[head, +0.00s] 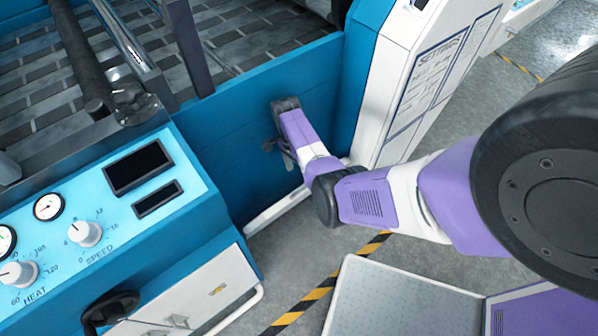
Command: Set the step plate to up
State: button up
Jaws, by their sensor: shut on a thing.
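My gripper (279,150) is at the end of my purple and white arm, low against the blue side panel (240,145) of the machine. It is shut on a small dark grey part there, mostly hidden by the fingers and wrist. I cannot tell whether this part belongs to the step plate. A white strip (282,211) runs along the foot of the blue panel, below my gripper. I cannot surely pick out the step plate or read its position.
The control panel with its speed knob (84,233) and heat knob (18,273) is at left. A black handwheel (110,312) juts out below. A white settings panel (432,85) stands to the right of my gripper. Yellow-black tape (318,293) crosses the grey floor.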

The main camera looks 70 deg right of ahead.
jog(key=shift+w, duration=0.2)
jog(key=shift+c, duration=0.5)
jog(key=shift+d+r, duration=0.1)
jog(key=shift+r, duration=0.15)
jog(key=shift+c, duration=1)
jog(key=s+p+v, duration=0.1)
jog(key=p+v, duration=0.1)
jog(key=v, duration=0.4)
jog(key=s+a+p+v, duration=0.1)
jog(key=p+v, duration=0.1)
jog(key=v, duration=0.3)
jog(key=s+a+r+p+v, duration=0.1)
jog(key=p+v, duration=0.1)
jog(key=v, duration=0.4)
jog(key=shift+s+a+r+p, duration=0.15)
jog(key=shift+s+r+p, duration=0.1)
jog(key=shift+r+p, duration=0.05)
jog(key=shift+c, duration=1.1)
jog(key=shift+r+p, duration=0.7)
jog(key=shift+f, duration=0.1)
